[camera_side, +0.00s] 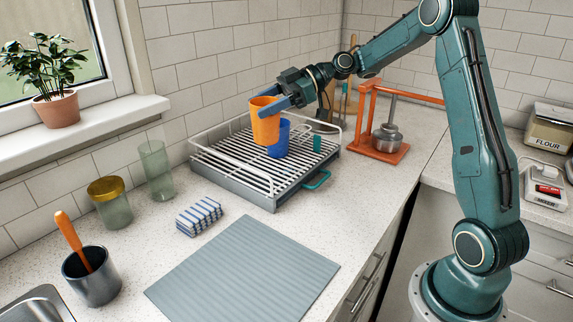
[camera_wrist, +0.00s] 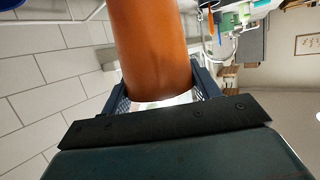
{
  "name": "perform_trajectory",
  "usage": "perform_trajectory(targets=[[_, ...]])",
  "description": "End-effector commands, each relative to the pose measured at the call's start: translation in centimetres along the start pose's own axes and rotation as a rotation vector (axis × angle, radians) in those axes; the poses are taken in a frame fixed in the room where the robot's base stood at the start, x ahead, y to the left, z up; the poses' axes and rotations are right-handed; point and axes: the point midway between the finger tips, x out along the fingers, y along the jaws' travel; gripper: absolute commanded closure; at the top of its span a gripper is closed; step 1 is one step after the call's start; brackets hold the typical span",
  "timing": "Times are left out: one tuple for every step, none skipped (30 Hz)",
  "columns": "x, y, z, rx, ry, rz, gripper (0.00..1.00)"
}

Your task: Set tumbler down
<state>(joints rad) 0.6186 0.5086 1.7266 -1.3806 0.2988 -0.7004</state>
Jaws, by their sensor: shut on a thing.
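An orange tumbler (camera_side: 265,122) is held upright between the fingers of my gripper (camera_side: 274,102), over the dish rack (camera_side: 232,176). It also fills the upper middle of the wrist view (camera_wrist: 152,45), between the two fingers.
A grey ribbed mat (camera_side: 245,270) lies bare in front of the rack. A striped cloth (camera_side: 199,216), a clear glass (camera_side: 156,170), a lidded jar (camera_side: 110,202) and a utensil pot (camera_side: 93,277) stand to the left. An orange press stand (camera_side: 380,148) is right of the rack.

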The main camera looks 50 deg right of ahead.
Motion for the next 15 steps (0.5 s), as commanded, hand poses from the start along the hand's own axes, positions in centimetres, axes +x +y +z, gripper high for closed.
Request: perform_trajectory(targets=[[0.4, -0.5, -0.4, -0.005, 0.000, -0.010, 0.73], [0.6, -0.8, -0.6, -0.007, 0.000, -0.016, 0.73], [1.0, -1.3, -0.9, -0.010, 0.000, -0.026, 0.73], [1.4, -1.8, -1.2, -0.014, 0.000, -0.035, 0.73], [1.8, -2.3, -1.5, -0.017, 0.000, -0.044, 0.73], [2.3, -3.1, -1.9, -0.023, 0.000, -0.059, 0.73], [2.7, -3.7, -2.3, -0.027, 0.000, -0.071, 0.73], [3.1, -4.4, -2.7, -0.032, 0.000, -0.083, 0.73], [3.8, -5.5, -3.2, -0.039, 0.000, -0.102, 0.73], [4.2, -6.3, -3.6, -0.044, 0.000, -0.116, 0.73], [4.8, -7.2, -4.0, -0.049, 0.000, -0.132, 0.73], [5.4, -8.4, -4.6, -0.057, 0.000, -0.153, 0.73], [5.8, -9.4, -5.0, -0.062, 0.000, -0.168, 0.73], [6.3, -10.4, -5.4, -0.069, 0.000, -0.185, 0.73], [6.8, -11.7, -5.9, -0.076, -0.001, -0.208, 0.73]])
